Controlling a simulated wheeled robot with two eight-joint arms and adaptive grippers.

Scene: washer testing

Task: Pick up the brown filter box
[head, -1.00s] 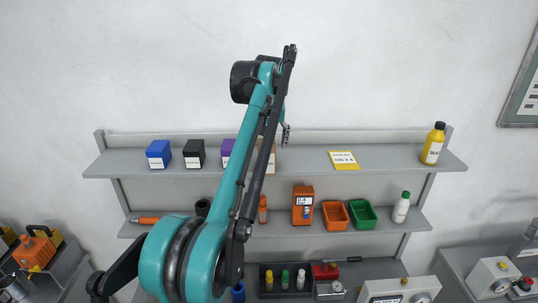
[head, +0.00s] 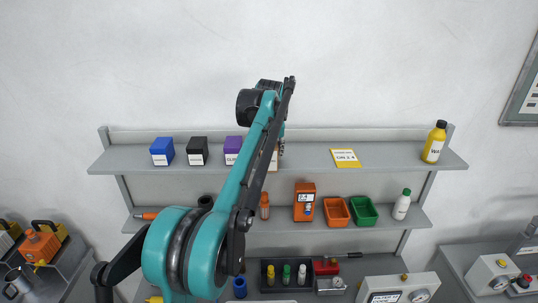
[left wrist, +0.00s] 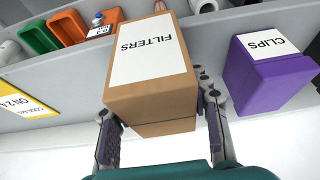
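The brown filter box (left wrist: 152,55), with a white FILTERS label, fills the middle of the left wrist view, which appears upside down. In the head view only a tan strip of the box (head: 274,157) shows beside my left arm, at the upper shelf. My left gripper (left wrist: 162,138) is open around the box, one finger on each side. A narrow gap seems to show by the right-hand finger; contact on the other side is unclear. In the head view my left fingers are mostly hidden behind the arm. My right gripper is not in view.
The purple CLIPS box (left wrist: 270,75) stands close beside the filter box. Black (head: 197,151) and blue (head: 162,151) boxes stand farther left on the upper shelf (head: 395,158). A yellow card (head: 345,158) lies to the right. Orange (head: 335,211) and green (head: 363,211) bins stand below.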

